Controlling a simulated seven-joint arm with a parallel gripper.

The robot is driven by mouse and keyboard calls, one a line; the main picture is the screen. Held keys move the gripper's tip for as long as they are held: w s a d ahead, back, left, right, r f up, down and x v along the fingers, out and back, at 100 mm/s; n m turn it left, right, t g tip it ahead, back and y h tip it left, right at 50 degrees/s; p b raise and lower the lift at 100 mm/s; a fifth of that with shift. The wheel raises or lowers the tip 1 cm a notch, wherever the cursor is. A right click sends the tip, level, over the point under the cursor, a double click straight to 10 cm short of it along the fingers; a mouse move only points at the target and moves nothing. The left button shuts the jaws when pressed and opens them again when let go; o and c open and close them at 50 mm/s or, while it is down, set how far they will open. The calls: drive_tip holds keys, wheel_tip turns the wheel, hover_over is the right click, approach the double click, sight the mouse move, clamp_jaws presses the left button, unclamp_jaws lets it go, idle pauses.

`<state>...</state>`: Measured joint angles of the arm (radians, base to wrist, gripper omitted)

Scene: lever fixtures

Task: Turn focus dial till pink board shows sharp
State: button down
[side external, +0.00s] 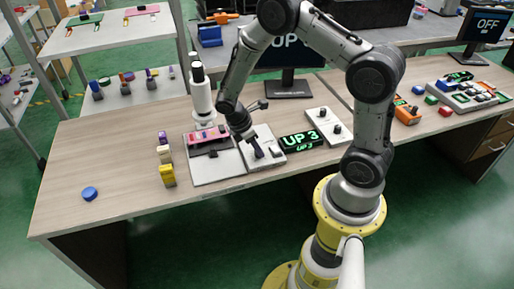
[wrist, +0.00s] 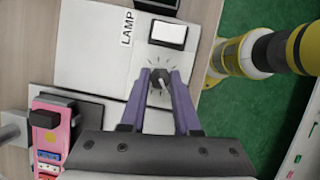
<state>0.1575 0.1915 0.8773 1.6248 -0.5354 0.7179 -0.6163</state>
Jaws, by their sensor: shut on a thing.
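My gripper (side external: 257,151) is at a white panel (side external: 280,158) beside the microscope (side external: 201,92). In the wrist view my gripper (wrist: 160,76) has its two purple fingers closed on a small dark dial (wrist: 159,84) with tick marks around it. The pink board (side external: 208,134) lies under the microscope, left of the gripper. It also shows at lower left in the wrist view (wrist: 48,130), with small coloured parts on it. A small display (side external: 299,140) reads "UP 3" in green. The monitor (side external: 288,58) behind shows "UP", partly hidden by my arm.
A lamp switch (wrist: 168,34) marked "LAMP" sits just beyond the dial. Another white panel (side external: 323,125) with a dark knob stands to the right. Several coloured blocks (side external: 167,175) and a blue disc (side external: 90,193) lie left.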

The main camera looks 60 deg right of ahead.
drive_tip(key=m+g+y, duration=0.1)
drive_tip(key=m, duration=0.3)
drive_tip(key=shift+w+d, duration=0.1)
drive_tip(key=shift+w, duration=0.05)
drive_tip(key=m+y, duration=0.1)
drive_tip(key=m, duration=0.3)
drive_tip(key=shift+d+g, duration=0.1)
drive_tip(key=shift+g, duration=0.2)
drive_tip(key=m+y, duration=0.2)
drive_tip(key=m, duration=0.2)
drive_tip(key=shift+d, duration=0.15)
drive_tip(key=shift+m+y, duration=0.8)
drive_tip(key=shift+m, duration=1.3)
drive_tip(key=c, duration=0.6)
unclamp_jaws()
drive_tip(key=shift+c, duration=0.2)
